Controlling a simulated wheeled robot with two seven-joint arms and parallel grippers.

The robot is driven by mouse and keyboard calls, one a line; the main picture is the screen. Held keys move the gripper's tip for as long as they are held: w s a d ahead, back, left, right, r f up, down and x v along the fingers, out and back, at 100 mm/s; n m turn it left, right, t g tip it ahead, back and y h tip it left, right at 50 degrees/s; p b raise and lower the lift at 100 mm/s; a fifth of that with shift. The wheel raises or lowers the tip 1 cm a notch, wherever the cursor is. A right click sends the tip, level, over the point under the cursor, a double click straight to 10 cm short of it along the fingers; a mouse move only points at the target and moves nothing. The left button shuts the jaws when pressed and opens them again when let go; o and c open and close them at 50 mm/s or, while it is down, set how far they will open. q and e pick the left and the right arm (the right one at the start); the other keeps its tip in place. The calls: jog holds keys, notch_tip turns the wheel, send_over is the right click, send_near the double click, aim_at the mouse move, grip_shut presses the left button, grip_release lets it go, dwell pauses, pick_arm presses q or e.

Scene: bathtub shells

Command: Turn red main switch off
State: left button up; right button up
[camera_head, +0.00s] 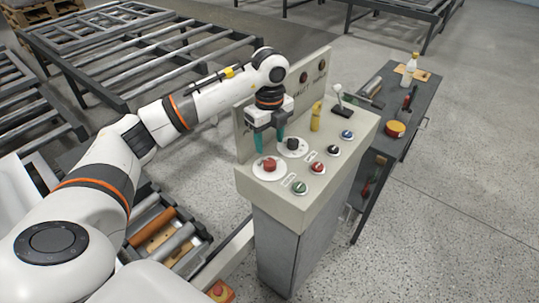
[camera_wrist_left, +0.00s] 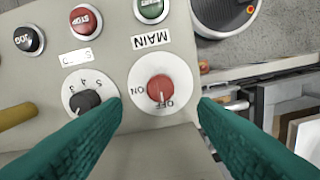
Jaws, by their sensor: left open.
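The red main switch (camera_head: 269,165) is a round knob on a white dial plate, at the near left corner of the control panel's top. I cannot tell for sure which mark the knob points to. My left gripper (camera_head: 269,145) points down above the panel near the switch, with its green fingers apart. In the left wrist view the gripper's fingertips (camera_wrist_left: 160,104) lie on either side of the dial, with nothing between them.
A yellow handle (camera_head: 316,115) and the upright back panel (camera_head: 318,75) rise behind. A dark tool table (camera_head: 424,84) stands right.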

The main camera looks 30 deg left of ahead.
pick_arm(q)
jog(key=shift+r+b, duration=0.35)
jog(key=shift+r, duration=2.05)
